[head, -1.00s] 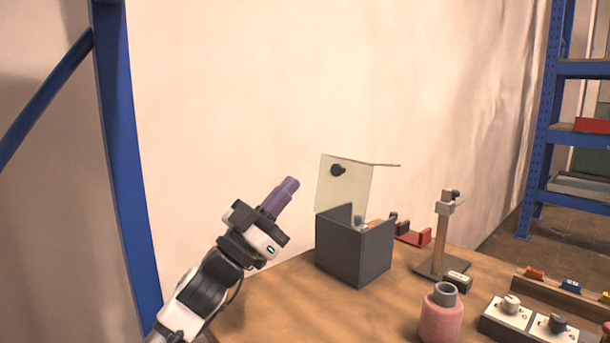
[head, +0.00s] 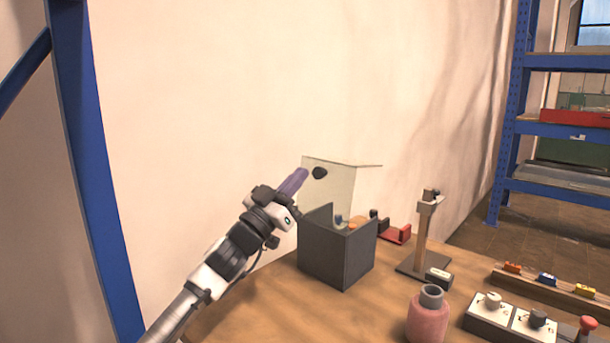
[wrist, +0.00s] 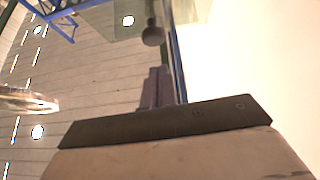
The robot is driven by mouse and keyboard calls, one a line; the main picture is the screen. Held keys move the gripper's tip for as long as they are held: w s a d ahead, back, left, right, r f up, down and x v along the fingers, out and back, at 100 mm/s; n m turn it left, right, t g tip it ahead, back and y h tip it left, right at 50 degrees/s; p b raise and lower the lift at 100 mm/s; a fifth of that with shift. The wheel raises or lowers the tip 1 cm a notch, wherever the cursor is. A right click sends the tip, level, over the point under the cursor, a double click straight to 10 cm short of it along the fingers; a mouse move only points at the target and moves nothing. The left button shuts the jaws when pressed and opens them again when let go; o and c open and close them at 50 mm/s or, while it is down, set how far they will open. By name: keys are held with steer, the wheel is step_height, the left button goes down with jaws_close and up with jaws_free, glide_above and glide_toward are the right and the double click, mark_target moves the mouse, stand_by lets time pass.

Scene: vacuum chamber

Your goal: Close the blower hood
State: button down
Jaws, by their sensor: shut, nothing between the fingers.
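The blower hood is a clear, see-through panel (head: 338,188) standing raised above a dark grey open box (head: 336,253) on the wooden table. A round black knob (head: 319,173) sits on the hood's upper left; it also shows in the wrist view (wrist: 153,35). My gripper (head: 303,174), with purple fingers, is shut and empty. It is just left of the knob in the head view, close to the hood. In the wrist view the shut fingers (wrist: 157,88) point toward the knob. I cannot tell whether they touch it.
A wooden post on a dark base (head: 422,235) stands right of the box, with red and black parts (head: 395,233) behind. A pink bottle (head: 428,315) and a control box with knobs (head: 510,318) are at the front right. A wall is behind; blue shelving (head: 510,130) stands far right.

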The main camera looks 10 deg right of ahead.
mark_target(329, 172)
steer(key=shift+w+d+f, duration=0.2)
steer(key=shift+w+d, duration=0.15)
steer(key=shift+d, duration=0.2)
steer(key=shift+w+d+f, duration=0.2)
steer(key=shift+w+d, duration=0.15)
steer(key=shift+d, duration=0.2)
steer(key=shift+p+x, duration=0.65)
steer(key=shift+x, duration=0.5)
steer(key=d+p, duration=0.1)
steer(key=w+d+y+p, duration=0.1)
steer(key=shift+w+r+g+p, duration=0.15)
steer(key=shift+w+g+p, duration=0.15)
steer(key=shift+g, duration=0.1)
steer(key=shift+w+d+f+p, duration=0.1)
steer(key=shift+d+p, duration=0.15)
steer(key=shift+d, duration=0.05)
steer(key=shift+w+d+f+p, duration=0.1)
steer(key=shift+w+d+p, duration=0.1)
steer(key=shift+d, duration=0.1)
steer(key=shift+w+d+f, duration=0.35)
steer(key=shift+w+d, duration=0.2)
steer(key=shift+d, duration=0.25)
